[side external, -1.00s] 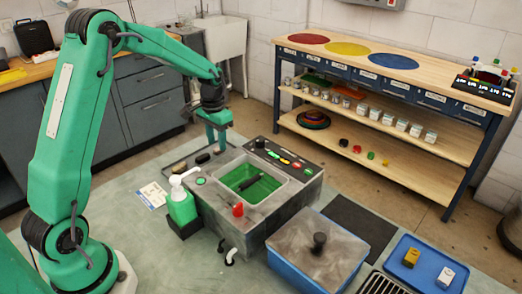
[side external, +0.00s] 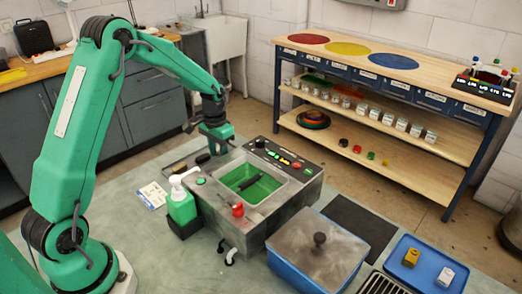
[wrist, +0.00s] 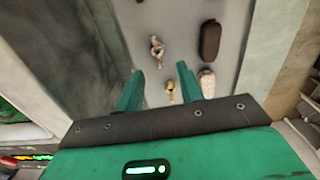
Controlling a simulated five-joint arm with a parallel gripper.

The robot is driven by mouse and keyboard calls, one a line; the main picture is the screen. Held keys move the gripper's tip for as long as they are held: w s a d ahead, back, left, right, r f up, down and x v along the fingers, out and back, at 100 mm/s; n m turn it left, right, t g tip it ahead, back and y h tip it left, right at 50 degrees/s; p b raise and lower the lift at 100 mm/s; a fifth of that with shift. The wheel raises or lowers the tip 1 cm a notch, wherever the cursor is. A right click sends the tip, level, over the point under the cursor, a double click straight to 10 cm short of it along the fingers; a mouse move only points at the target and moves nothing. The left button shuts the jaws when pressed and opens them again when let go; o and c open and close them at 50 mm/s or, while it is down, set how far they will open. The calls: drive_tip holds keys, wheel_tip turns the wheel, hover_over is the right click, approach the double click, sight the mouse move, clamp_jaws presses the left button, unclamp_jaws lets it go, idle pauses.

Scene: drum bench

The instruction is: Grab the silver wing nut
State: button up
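In the wrist view, a small silvery piece with an irregular, lobed outline, apparently the silver wing nut (wrist: 157,50), lies on a grey surface just beyond my fingertips. My gripper (wrist: 160,69) is open, its two green fingers apart with nothing held between them. A small brass-coloured piece (wrist: 170,92) lies nearer, seen between the fingers. In the side external view my gripper (side external: 217,150) hangs low at the back-left corner of the grey machine; the wing nut cannot be made out there.
A dark oval item (wrist: 210,40) and a pale, textured piece (wrist: 207,80) lie right of the fingers. In the side external view, the machine's green-floored basin (side external: 266,189) is right of my gripper. A green soap bottle (side external: 181,205) stands in front.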

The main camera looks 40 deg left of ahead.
drive_tip(key=shift+f, duration=1.65)
clamp_jaws()
